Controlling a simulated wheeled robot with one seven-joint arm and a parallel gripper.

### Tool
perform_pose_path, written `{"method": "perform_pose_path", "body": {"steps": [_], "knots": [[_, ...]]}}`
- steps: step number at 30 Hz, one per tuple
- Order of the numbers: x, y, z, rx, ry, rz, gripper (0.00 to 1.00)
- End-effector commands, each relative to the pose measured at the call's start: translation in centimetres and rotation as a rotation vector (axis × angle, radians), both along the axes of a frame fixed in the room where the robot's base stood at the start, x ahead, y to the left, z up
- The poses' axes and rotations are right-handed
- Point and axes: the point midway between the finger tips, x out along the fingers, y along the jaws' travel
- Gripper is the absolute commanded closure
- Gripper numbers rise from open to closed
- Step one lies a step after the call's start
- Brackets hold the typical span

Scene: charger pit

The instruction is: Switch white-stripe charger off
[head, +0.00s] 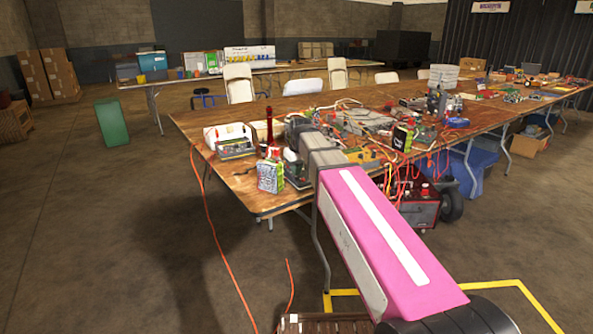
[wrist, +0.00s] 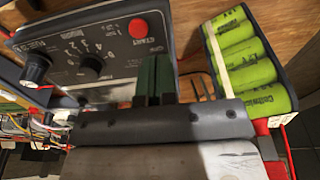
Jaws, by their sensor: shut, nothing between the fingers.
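A dark charger panel (wrist: 100,55) fills the upper left of the wrist view. It has a red round button (wrist: 137,28), a black dial (wrist: 92,66) with numbers around it, and a second knob (wrist: 36,66) at its left edge. I cannot make out a white stripe on it. My gripper (wrist: 153,72) is shut and empty, its dark green fingertips over the panel's right side, below the red button. Whether they touch the panel is unclear. In the head view my arm hides the fingertips and most of what lies beyond them.
A pack of green battery cells (wrist: 245,55) lies right of the fingers. Thin wires (wrist: 45,130) run at lower left. In the head view, a cluttered wooden table (head: 226,180) carries a boxed device (head: 232,140), a printed can (head: 270,175) and a red bottle (head: 269,128).

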Motion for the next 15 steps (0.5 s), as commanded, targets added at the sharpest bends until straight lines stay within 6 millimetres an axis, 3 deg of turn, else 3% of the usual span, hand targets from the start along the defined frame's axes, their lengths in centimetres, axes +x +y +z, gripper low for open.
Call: {"method": "perform_pose_path", "body": {"steps": [1,15], "knots": [[-0.75,-0.41,-1.05,-0.016,0.029,-0.001,1.0],[0.0,0.01,-0.93,-0.015,0.028,-0.001,1.0]]}}
